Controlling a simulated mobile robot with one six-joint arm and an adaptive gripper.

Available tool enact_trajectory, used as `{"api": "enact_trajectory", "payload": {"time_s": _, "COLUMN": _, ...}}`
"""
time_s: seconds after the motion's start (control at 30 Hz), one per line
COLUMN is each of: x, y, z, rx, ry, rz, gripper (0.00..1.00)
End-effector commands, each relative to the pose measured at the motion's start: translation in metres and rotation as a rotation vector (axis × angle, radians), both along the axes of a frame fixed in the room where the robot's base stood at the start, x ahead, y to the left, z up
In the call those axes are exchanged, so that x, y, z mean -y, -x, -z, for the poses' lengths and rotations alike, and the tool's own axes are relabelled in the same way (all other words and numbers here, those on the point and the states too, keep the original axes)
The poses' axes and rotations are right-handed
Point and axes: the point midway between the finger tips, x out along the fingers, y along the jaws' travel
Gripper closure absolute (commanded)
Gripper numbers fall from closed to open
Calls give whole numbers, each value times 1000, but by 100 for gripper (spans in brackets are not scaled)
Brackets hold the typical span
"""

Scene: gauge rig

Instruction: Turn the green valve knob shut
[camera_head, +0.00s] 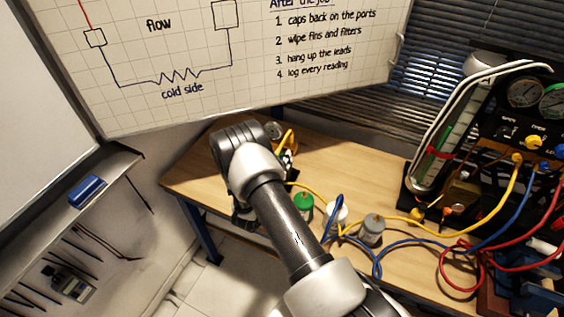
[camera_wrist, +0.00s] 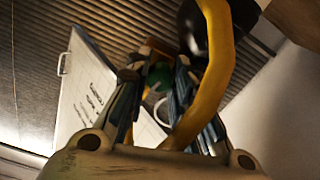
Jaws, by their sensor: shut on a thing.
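The green valve knob (camera_wrist: 158,75) shows in the wrist view between the two fingers of my gripper (camera_wrist: 156,68). The fingers are shut on it, one on each side. Only part of the knob shows; the fingers hide the rest. A thick yellow curved pipe or hose (camera_wrist: 212,75) passes close on the right, in front of part of the right finger. In the head view my arm hides the knob and most of the gripper, so I cannot make out the grip there.
A green-topped canister (camera_head: 303,203), a white one (camera_head: 337,212) and a grey one (camera_head: 372,230) stand on the wooden bench (camera_head: 340,160) beside my arm. Blue hoses (camera_head: 400,247) and yellow and red ones cross the bench to the gauge panel (camera_head: 525,125). A whiteboard (camera_head: 240,70) hangs behind.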

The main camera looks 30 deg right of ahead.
Motion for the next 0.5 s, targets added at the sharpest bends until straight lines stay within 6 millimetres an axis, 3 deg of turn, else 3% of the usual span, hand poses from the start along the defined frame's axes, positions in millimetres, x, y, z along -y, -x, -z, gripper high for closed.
{"api": "enact_trajectory", "payload": {"time_s": 0.5, "x": 0, "y": 0, "z": 4, "rx": 402, "ry": -277, "rz": 0, "gripper": 100}}
